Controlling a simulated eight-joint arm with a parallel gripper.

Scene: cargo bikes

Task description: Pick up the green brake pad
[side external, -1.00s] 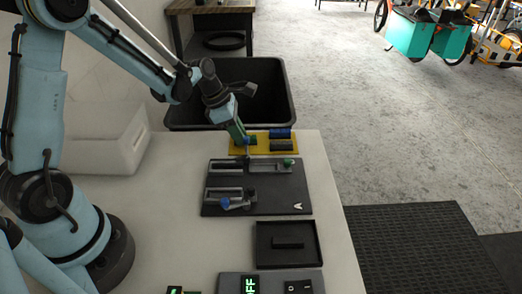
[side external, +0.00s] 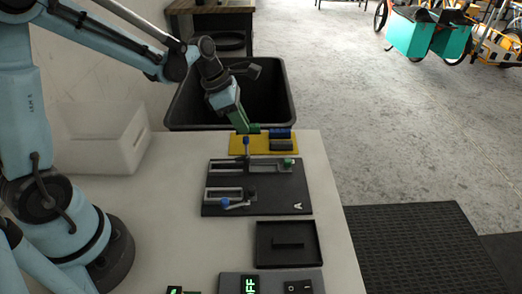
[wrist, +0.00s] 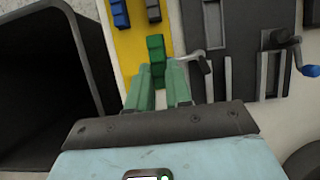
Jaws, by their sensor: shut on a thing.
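The green brake pad (wrist: 156,50) shows in the wrist view between and beyond the fingertips of my gripper (wrist: 159,78). My gripper is shut on it. In the side view my gripper (side external: 244,125) is over the back of the yellow tray (side external: 236,150), and the green pad (side external: 255,128) sticks out to the right of the fingertips, just above the tray. A blue pad (side external: 280,133) and a dark grey pad (side external: 282,146) lie on the tray's right part. They also show in the wrist view, the blue one (wrist: 120,14) left of the grey one (wrist: 153,11).
Nearer are a black tray (side external: 263,258) and a switch panel (side external: 270,285). A black bin (side external: 185,110) stands behind the table, a white box (side external: 90,150) at left.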

